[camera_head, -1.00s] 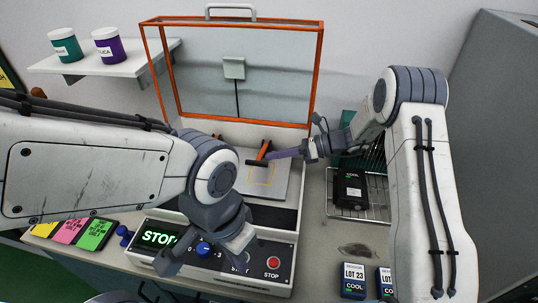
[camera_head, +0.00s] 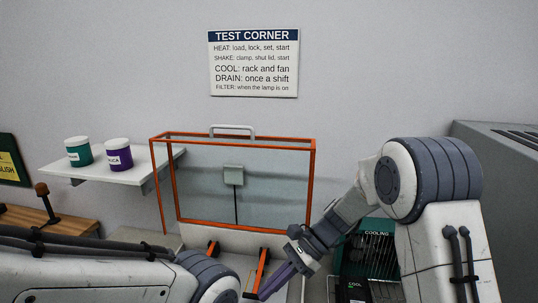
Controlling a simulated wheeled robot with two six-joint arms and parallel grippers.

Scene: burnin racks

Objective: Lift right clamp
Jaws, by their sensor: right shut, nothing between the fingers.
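The right clamp (camera_head: 258,272) is an orange lever inside the open shaker box (camera_head: 233,137), standing at a steep slant. A dark bar shows at its foot, near the bottom edge. A second orange clamp (camera_head: 213,247) stands to its left. My right gripper (camera_head: 268,290) reaches in from the right with its purple fingers shut and empty. The fingertips are close to the right clamp's lower part; I cannot tell whether they touch it. My left arm crosses the lower left, and its gripper is out of view. The box's floor and front panel are mostly cut off.
The box's clear lid with an orange frame (camera_head: 316,185) stands raised behind the clamps. A green cooling unit (camera_head: 372,240) stands right of the box, partly behind my right arm. A shelf (camera_head: 125,172) with two jars is at left. A sign (camera_head: 253,62) hangs above.

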